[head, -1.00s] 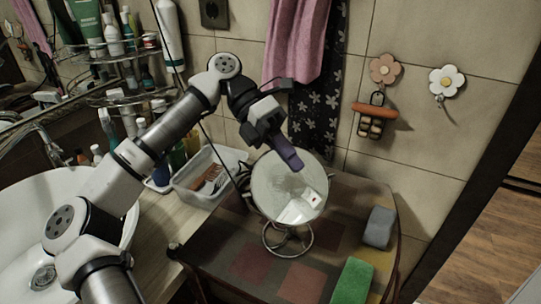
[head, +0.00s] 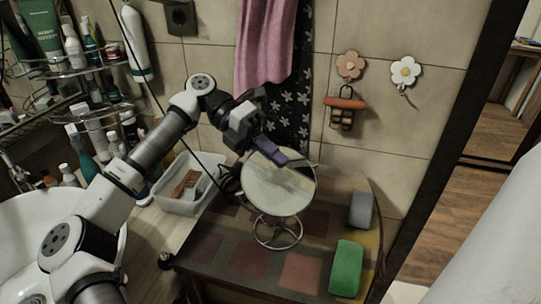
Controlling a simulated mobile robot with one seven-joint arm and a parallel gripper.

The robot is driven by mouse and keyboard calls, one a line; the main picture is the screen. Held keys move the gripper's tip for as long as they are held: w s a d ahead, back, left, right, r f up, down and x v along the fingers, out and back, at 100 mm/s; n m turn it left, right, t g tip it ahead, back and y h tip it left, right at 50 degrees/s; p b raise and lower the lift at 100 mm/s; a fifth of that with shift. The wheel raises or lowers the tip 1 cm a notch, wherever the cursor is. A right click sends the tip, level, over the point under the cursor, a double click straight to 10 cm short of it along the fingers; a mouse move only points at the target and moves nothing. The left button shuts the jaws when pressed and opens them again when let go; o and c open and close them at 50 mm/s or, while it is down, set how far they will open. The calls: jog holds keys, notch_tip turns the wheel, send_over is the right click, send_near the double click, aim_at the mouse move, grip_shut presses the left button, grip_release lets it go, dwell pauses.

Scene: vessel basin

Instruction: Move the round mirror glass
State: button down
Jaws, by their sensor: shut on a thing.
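The round mirror glass (head: 279,186) is a pale disc on a wire stand (head: 277,232) with a ring base. It is upright and tilted, over the patterned table. My gripper (head: 273,153) is at the mirror's upper rim, its purple-grey finger lying across the top edge. It is shut on the mirror's rim. The contact itself is partly hidden behind the finger.
A green sponge (head: 346,268) and a grey block (head: 361,210) lie on the table (head: 226,259) to the right. A clear bin (head: 180,203) with brushes stands left of the mirror. A sink (head: 60,225) is at far left. Pink towel (head: 265,45) hangs behind.

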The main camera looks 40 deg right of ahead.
jog(key=c, duration=1.5)
grip_release()
jog(key=p+v, duration=0.7)
jog(key=v, duration=0.6)
jog(key=shift+w, duration=0.35)
